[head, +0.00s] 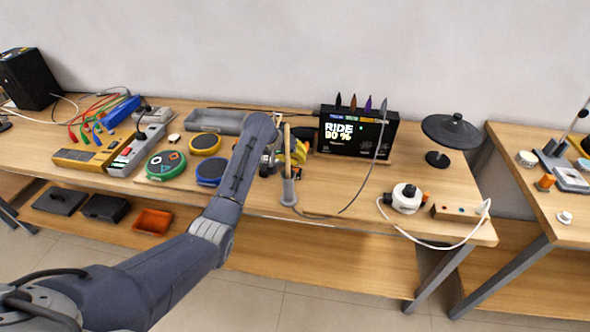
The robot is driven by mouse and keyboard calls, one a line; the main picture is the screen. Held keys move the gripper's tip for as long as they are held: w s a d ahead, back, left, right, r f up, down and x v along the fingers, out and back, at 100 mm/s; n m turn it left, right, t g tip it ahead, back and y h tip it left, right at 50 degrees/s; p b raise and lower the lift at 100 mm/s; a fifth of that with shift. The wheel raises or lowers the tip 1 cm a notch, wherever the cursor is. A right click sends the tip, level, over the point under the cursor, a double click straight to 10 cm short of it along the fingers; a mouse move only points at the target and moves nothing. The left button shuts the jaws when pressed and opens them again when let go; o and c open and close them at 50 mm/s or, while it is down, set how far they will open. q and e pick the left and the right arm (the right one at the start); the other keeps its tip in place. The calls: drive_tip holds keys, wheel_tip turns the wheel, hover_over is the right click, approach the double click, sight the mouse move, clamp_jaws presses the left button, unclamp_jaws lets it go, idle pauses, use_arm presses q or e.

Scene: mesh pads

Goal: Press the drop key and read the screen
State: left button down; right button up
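A black module with a lit screen (352,136) stands upright at the back of the bench. Its screen reads "RIDE 80 %", with smaller text below that I cannot read. I cannot pick out a drop key. My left gripper (270,160) is left of the module and apart from it, mostly hidden behind my own wrist. I cannot tell whether its fingers are open. A green-rimmed pad (166,165), a yellow-rimmed pad (205,144) and a blue-rimmed pad (211,172) lie left of my forearm, the blue one partly covered. My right gripper is out of view.
A yellow object (299,151) and a grey holder with an upright stick (288,190) stand near my gripper. A black cymbal-like disc on a stand (451,132) and a white round device with a cable (406,198) are at right. The front between holder and device is mostly clear.

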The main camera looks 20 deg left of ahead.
use_arm(q)
drive_tip(key=shift+r, duration=2.9)
